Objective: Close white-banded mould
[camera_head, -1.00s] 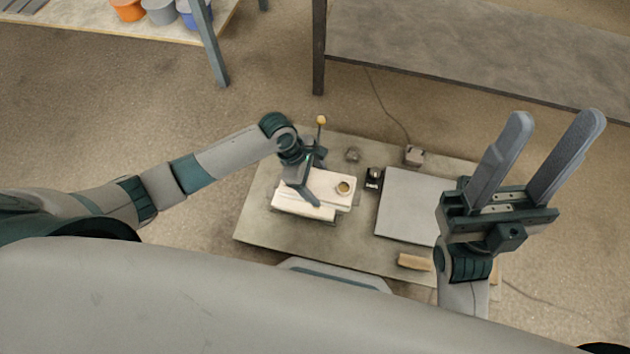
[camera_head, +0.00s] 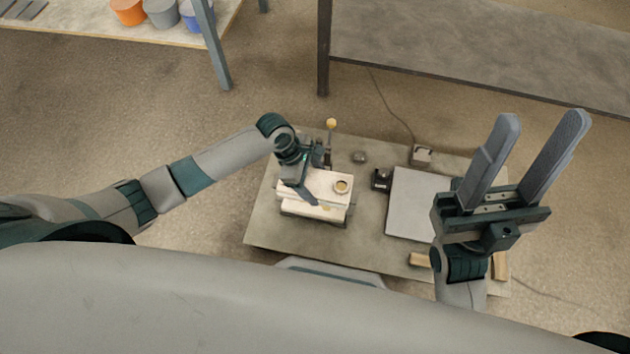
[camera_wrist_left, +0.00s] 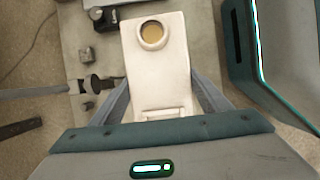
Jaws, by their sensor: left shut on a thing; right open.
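The mould is a pale, blocky piece. Its upper half (camera_head: 318,184) has a round cup with a tan centre, and it lies over a lower half (camera_head: 314,210) whose near side shows below it. I cannot tell whether the halves touch, and no white band is distinct. My left gripper (camera_head: 311,180) is shut on the upper half. In the left wrist view the upper half (camera_wrist_left: 162,80) sits between the two fingers (camera_wrist_left: 162,97), with the cup at the far end. My right gripper (camera_head: 539,134) is open and empty, raised at the right.
The mould stands on a low grey table (camera_head: 265,228). A flat grey plate (camera_head: 412,205), a small black device (camera_head: 381,179) and a grey box (camera_head: 421,155) are to its right. A yellow-knobbed stick (camera_head: 331,124) rises behind. Wooden blocks (camera_head: 420,259) lie near the front edge.

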